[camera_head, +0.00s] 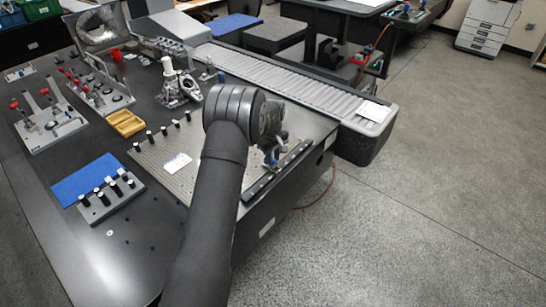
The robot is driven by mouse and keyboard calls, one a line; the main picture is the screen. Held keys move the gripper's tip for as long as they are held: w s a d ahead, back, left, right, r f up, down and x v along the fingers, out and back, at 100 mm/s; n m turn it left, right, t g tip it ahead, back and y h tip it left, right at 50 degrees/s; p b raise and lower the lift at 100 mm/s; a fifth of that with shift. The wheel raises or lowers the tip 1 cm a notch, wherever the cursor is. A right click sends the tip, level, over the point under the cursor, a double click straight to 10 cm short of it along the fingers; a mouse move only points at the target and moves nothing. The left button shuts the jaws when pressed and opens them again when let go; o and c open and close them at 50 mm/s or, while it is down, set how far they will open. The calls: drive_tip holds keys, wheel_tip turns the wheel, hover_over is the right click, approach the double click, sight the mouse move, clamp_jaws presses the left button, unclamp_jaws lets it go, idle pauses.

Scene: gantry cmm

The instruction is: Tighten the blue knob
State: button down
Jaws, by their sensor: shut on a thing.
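My gripper (273,165) is at the right side of the perforated grey plate (205,150), low down by a black bar along the plate's edge. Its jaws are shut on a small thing. A little blue shows around the jaws, which fits the blue knob, but my own wrist and fingers hide most of it. I cannot tell how the knob is turned or seated.
A black bar (262,187) runs along the plate's right edge. Several black-and-white pins stand along its left edge. A yellow tray (126,123), clamp fixtures and a blue mat (85,180) lie further left. A roller conveyor (300,88) runs behind.

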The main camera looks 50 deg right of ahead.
sight(273, 160)
drive_tip(key=c, duration=1.2)
unclamp_jaws()
drive_tip(key=shift+r, duration=0.1)
wheel_tip(273, 160, up, 17)
drive_tip(key=shift+r, duration=0.15)
wheel_tip(273, 160, down, 18)
drive_tip(key=shift+r, duration=0.25)
drive_tip(key=shift+r, duration=0.15)
